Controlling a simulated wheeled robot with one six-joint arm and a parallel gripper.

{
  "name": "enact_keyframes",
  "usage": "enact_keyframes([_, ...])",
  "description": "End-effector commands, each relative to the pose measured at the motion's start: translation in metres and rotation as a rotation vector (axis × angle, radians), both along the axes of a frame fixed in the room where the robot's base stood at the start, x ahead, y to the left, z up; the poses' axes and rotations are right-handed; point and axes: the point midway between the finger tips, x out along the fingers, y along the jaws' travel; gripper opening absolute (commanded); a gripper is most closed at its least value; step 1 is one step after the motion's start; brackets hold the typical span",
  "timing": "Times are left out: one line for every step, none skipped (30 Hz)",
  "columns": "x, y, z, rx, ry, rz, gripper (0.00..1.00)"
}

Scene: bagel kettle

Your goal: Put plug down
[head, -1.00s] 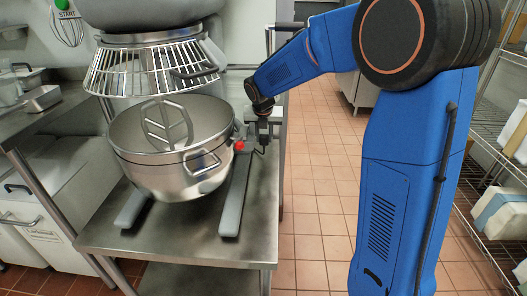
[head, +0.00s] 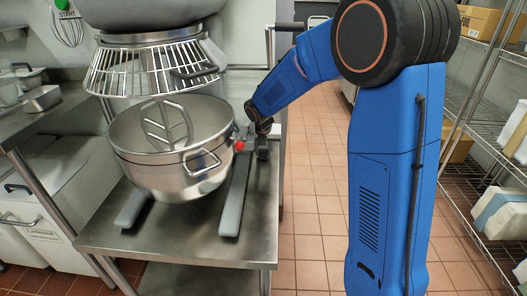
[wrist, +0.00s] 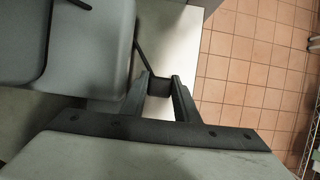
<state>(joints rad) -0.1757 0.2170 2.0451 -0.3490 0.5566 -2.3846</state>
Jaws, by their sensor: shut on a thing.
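My gripper (head: 262,147) is at the right side of the mixer, low over the right part of the steel table. In the wrist view, its two fingers (wrist: 161,96) are shut on the dark plug (wrist: 160,86). A thin dark cord (wrist: 146,59) runs up and left from the plug. The plug is small and dark in the head view, so I cannot tell whether it touches the table.
Tiled floor (head: 312,215) lies to the right.

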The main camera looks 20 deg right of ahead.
Motion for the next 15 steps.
enact_keyframes([-0.0001,0.0000,-0.0008,0.000,0.000,0.000,0.01])
enact_keyframes([-0.0001,-0.0001,-0.0016,0.000,0.000,0.000,0.01])
enact_keyframes([-0.0002,0.0000,-0.0027,0.000,0.001,0.000,0.01])
enact_keyframes([-0.0002,-0.0001,-0.0025,0.000,0.001,0.000,0.32])
enact_keyframes([-0.0001,-0.0001,-0.0024,0.000,0.000,0.000,0.40])
enact_keyframes([-0.0001,-0.0001,-0.0023,0.000,0.000,0.000,0.46])
enact_keyframes([-0.0001,-0.0001,-0.0023,0.000,0.000,0.000,0.46])
enact_keyframes([-0.0001,-0.0001,-0.0023,0.000,0.000,0.000,0.46])
enact_keyframes([-0.0001,-0.0001,-0.0023,0.000,0.000,0.000,0.46])
enact_keyframes([-0.0001,-0.0001,-0.0023,0.000,0.000,0.000,0.46])
enact_keyframes([-0.0001,-0.0001,-0.0023,0.000,0.000,0.000,0.46])
enact_keyframes([-0.0002,0.0000,-0.0022,0.000,0.000,0.000,0.46])
enact_keyframes([-0.0002,0.0000,-0.0022,0.000,0.000,0.000,0.46])
enact_keyframes([-0.0001,-0.0001,-0.0021,0.000,0.000,0.000,0.46])
enact_keyframes([-0.0001,0.0000,-0.0013,0.000,0.000,0.000,0.46])
